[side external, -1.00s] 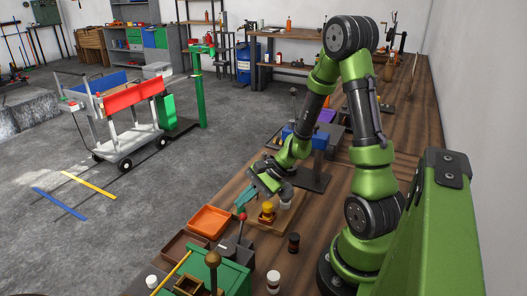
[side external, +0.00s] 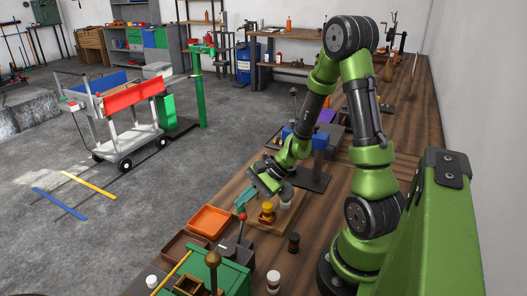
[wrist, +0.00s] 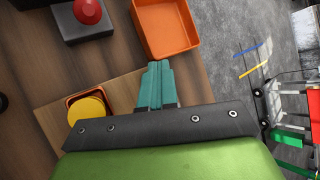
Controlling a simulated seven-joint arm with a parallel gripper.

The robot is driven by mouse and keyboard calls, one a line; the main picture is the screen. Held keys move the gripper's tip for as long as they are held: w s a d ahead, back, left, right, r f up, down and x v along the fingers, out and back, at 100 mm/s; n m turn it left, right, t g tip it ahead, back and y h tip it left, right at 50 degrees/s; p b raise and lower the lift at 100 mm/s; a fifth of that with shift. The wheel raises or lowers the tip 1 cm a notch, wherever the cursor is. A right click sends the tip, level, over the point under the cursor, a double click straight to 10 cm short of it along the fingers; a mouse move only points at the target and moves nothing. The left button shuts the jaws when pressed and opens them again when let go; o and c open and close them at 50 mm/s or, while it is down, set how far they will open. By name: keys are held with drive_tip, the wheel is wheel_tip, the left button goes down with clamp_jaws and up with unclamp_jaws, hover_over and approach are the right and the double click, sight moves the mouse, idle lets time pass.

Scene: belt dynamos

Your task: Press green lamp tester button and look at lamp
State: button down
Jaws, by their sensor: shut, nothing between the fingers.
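My gripper (side external: 241,203) is shut and empty, its teal fingers held over the edge of a wooden board. In the wrist view the closed fingertips (wrist: 157,68) point toward an orange tray. An amber lamp-like piece (side external: 267,210) stands on the board beside the fingers; from above it is a yellow disc (wrist: 88,110) in an orange rim, apart from them. I cannot make out a green button in either view; the gripper and wrist hide part of the board.
The orange tray (side external: 210,221) lies left of the board, with a red-knobbed lever on a grey box (side external: 234,249) nearby. A green box (side external: 225,270), a dark jar (side external: 294,243) and a white-capped jar (side external: 273,281) stand in front. A blue device (side external: 302,137) stands behind.

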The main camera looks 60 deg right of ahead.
sight(247, 212)
drive_tip(key=shift+f, duration=0.1)
idle(0.3)
drive_tip(key=shift+s+d+f, duration=0.1)
drive_tip(key=shift+f, duration=0.4)
drive_tip(key=shift+s+d+r, duration=0.15)
drive_tip(key=shift+s, duration=0.15)
wheel_tip(247, 212, up, 6)
drive_tip(key=shift+w+r, duration=0.2)
idle(0.6)
idle(0.5)
